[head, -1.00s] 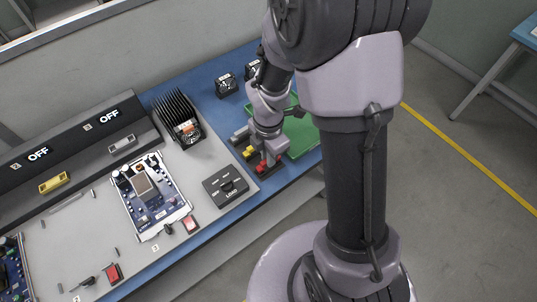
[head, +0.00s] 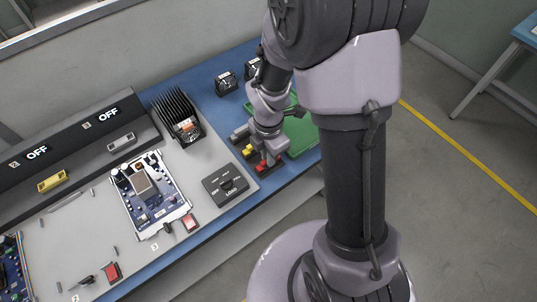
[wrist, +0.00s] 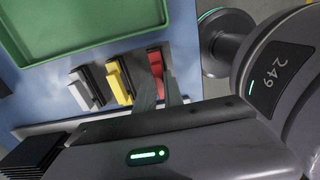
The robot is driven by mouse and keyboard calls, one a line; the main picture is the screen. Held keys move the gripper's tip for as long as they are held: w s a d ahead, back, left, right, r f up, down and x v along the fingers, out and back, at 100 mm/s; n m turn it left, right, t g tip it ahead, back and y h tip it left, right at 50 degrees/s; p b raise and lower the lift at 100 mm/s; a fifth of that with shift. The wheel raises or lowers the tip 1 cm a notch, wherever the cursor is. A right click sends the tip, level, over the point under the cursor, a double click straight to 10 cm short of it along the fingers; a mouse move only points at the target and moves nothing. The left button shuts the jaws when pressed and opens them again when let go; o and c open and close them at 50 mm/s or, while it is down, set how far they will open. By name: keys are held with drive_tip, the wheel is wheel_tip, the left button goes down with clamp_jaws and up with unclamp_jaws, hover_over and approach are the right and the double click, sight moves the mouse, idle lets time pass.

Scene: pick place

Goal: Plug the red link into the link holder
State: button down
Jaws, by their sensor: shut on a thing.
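My gripper (head: 268,154) is lowered at the front right of the blue bench and shut on the red link (head: 261,165). In the wrist view the red link (wrist: 156,64) stands at the right end of a row of links, with my fingers (wrist: 159,92) at its near end. A yellow link (wrist: 118,83) and a grey link (wrist: 86,88) sit beside it in dark holders. In the head view, a dark base (head: 270,172) lies under the red link. My fingers partly hide the red link's lower end, so I cannot tell how deep it sits.
A green tray (head: 302,140) lies just behind my gripper. A black LOAD switch box (head: 225,184), a circuit board (head: 150,192) and a finned black heat sink (head: 177,113) stand to the left. Two small black devices (head: 226,84) are at the back.

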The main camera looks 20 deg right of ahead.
drive_tip(key=shift+f, duration=0.15)
drive_tip(key=c, duration=0.7)
unclamp_jaws()
wheel_tip(320, 180, up, 7)
drive_tip(key=p, duration=0.6)
idle(0.4)
